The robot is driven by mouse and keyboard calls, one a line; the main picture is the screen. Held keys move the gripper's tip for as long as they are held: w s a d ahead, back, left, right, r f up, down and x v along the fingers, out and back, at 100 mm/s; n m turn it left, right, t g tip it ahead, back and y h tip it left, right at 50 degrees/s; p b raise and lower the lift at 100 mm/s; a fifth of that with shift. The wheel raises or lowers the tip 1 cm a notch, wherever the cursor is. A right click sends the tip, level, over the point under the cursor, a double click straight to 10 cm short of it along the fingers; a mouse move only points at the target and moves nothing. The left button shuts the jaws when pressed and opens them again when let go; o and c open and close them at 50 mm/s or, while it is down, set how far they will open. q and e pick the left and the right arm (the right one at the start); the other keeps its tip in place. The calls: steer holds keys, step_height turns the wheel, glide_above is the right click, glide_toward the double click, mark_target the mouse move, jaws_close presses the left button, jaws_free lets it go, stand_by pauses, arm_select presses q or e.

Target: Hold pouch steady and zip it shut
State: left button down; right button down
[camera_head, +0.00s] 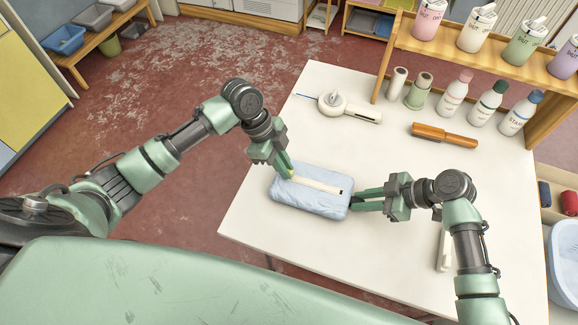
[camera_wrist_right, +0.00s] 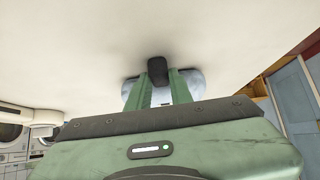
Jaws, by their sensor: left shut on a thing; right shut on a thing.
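The light blue pouch (camera_head: 309,203) lies flat on the white table, with a pale zip strip (camera_head: 318,184) along its top and a small dark mark at the strip's right end. My left gripper (camera_head: 288,171) is shut at the strip's left end, on what looks like a small yellowish zip pull, mostly hidden by the fingers. My right gripper (camera_head: 356,200) is shut on the pouch's right edge. In the right wrist view, the pouch (camera_wrist_right: 196,80) shows beside the fingers of my right gripper (camera_wrist_right: 161,84); a dark block stands beyond them, its identity unclear.
The white table (camera_head: 270,245) is clear in front of the pouch. Behind it are a white round device (camera_head: 336,103), an orange-brown tool (camera_head: 443,135) and several bottles (camera_head: 487,103) below a wooden shelf (camera_head: 480,52). A white item (camera_head: 443,250) lies beside my right arm.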

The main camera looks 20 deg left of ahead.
arm_select(q)
steer(key=c, duration=1.4)
jaws_free()
steer(key=shift+a, duration=0.1)
steer(key=shift+c, duration=0.2)
arm_select(e)
steer(key=shift+d, duration=0.15)
arm_select(q)
steer(key=v, duration=1.2)
arm_select(e)
steer(key=c, duration=1.2)
jaws_free()
